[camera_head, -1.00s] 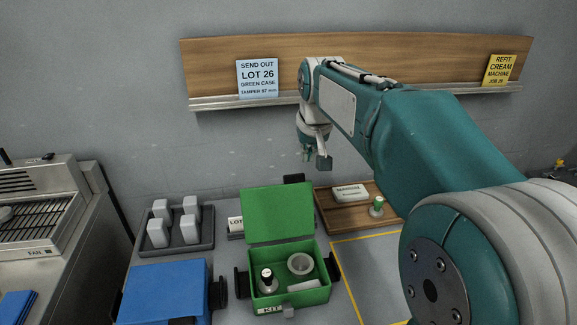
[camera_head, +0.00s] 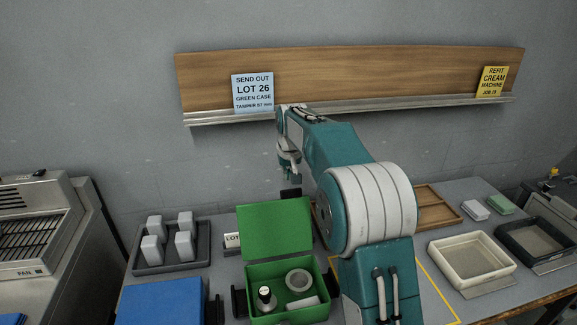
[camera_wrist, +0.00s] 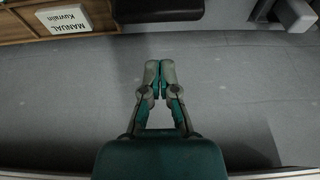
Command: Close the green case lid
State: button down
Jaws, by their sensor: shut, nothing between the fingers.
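The green case (camera_head: 289,310) stands on the bench, with its green lid (camera_head: 274,229) raised open and leaning back at the rear. Inside it are a dark-topped tamper-like piece (camera_head: 266,297), a pale ring (camera_head: 298,280) and a small light block. My gripper (camera_head: 286,176) is behind and above the lid, near the wall, and is apart from it. In the wrist view my gripper (camera_wrist: 159,66) has its fingertips together with nothing held. The case is not visible in the wrist view.
A blue case (camera_head: 160,302) stands at left of the green case. A grey tray (camera_head: 172,262) with several light blocks is behind it. A wooden tray (camera_head: 438,211) and a cream bin (camera_head: 468,262) are at right. A wooden wall board (camera_head: 350,75) runs behind my arm.

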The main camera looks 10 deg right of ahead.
jog(key=s+f, duration=0.1)
jog(key=s, duration=0.1)
jog(key=shift+s+f, duration=0.35)
jog(key=shift+f, duration=0.05)
jog(key=shift+s, duration=0.15)
dwell(0.4)
